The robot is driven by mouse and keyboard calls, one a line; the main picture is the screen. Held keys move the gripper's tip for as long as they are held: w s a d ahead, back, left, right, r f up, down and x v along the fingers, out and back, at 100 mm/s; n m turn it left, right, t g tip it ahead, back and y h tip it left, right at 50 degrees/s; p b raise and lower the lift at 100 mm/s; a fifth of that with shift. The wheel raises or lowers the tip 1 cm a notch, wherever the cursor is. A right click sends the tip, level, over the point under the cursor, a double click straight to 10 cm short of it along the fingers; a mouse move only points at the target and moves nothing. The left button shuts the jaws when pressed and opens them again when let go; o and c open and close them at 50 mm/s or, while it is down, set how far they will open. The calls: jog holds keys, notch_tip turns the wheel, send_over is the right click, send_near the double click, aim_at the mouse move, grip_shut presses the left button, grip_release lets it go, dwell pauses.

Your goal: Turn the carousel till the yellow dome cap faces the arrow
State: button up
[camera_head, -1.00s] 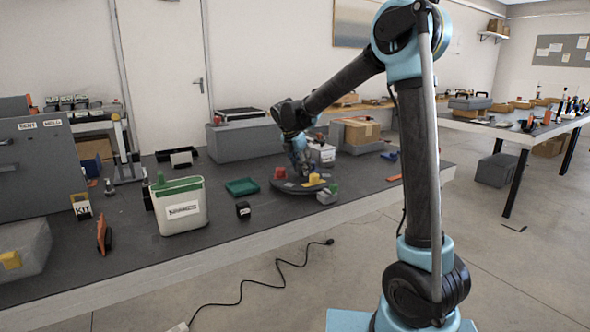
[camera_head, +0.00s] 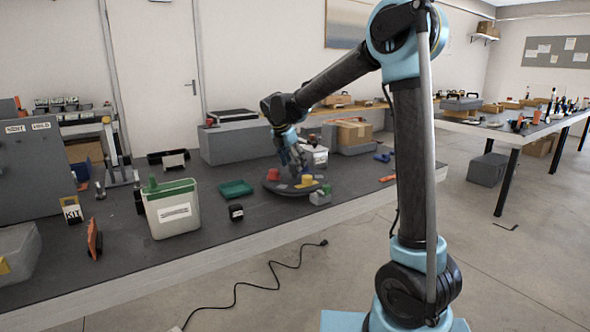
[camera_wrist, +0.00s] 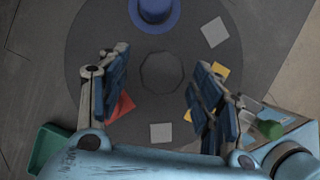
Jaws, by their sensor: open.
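The carousel is a dark round turntable (camera_head: 281,189) on the bench, carrying a red piece (camera_head: 273,175) at its left and a yellow piece (camera_head: 307,180) at its front right. In the wrist view, the disc (camera_wrist: 95,30) shows a blue brimmed piece (camera_wrist: 154,11) at the top, the red piece (camera_wrist: 120,106) by the left finger, and the yellow piece (camera_wrist: 220,71) mostly hidden behind the right finger. My gripper (camera_wrist: 160,85) is open and empty above the octagonal hub; it also shows in the head view (camera_head: 296,160). I cannot make out the arrow.
A grey block (camera_head: 320,199) with a green knob (camera_head: 326,189) stands at the carousel's front right. A white box (camera_head: 315,155) stands just behind.

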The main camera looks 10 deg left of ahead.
jog(key=v, duration=0.8)
jog(key=shift+r, duration=0.4)
jog(key=shift+s, duration=0.1)
jog(key=s+d+f+m, duration=0.1)
jog(key=s+d+m, duration=0.3)
jog(key=d, duration=0.4)
jog(key=s+d+f+m+g+y, duration=0.1)
jog(key=s+d+m, duration=0.4)
jog(key=d, duration=0.3)
jog(key=s+d+f+m, duration=0.2)
jog(key=s+d+m, duration=0.2)
jog(key=d, duration=0.4)
jog(key=s+d+f+m, duration=0.6)
jog(key=s+f+m, duration=0.2)
jog(key=s, duration=0.2)
jog(key=s+d+f+m+y, duration=0.1)
jog(key=s+d+f+m, duration=0.4)
jog(key=s, duration=0.6)
notch_tip(320, 180, down, 4)
jog(key=m, duration=0.2)
jog(key=shift+d+m+y, duration=0.3)
jog(key=shift+d+m, duration=0.1)
jog(key=shift+r, duration=0.1)
jog(key=shift+w+f, duration=0.2)
jog(key=shift+w, duration=0.2)
